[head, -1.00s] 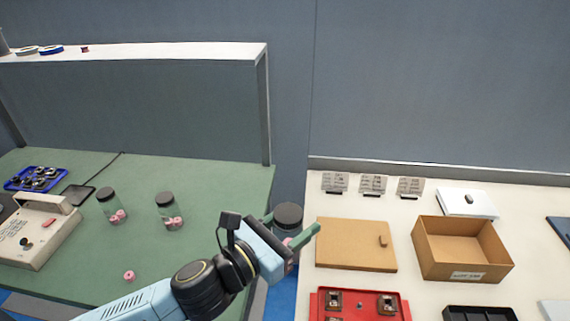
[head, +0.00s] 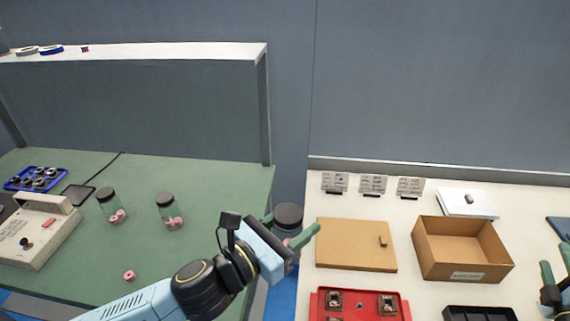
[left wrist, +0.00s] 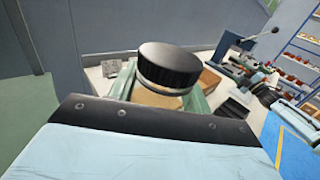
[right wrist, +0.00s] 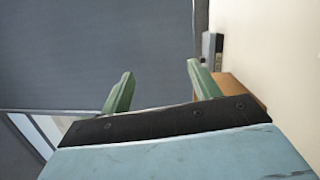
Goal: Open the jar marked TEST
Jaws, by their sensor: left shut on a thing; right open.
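A jar with a dark ribbed lid (head: 288,213) is between the green fingers of my left gripper (head: 293,226), in the gap between the two tables. In the left wrist view its closed black lid (left wrist: 168,65) sits above the fingers, which are shut on the body below. No TEST marking is readable. My right gripper (head: 550,278) shows at the right edge of the head view. In the right wrist view its green fingers (right wrist: 158,75) are apart and empty. Two other dark-lidded jars (head: 108,207) (head: 170,211) with pink pieces stand on the green bench.
A pink piece (head: 129,275) and a beige machine (head: 38,235) are on the green bench (head: 215,190). The white table holds a brown board (head: 350,245), an open cardboard box (head: 450,262), a red tray (head: 360,312) and a black tray (head: 478,313).

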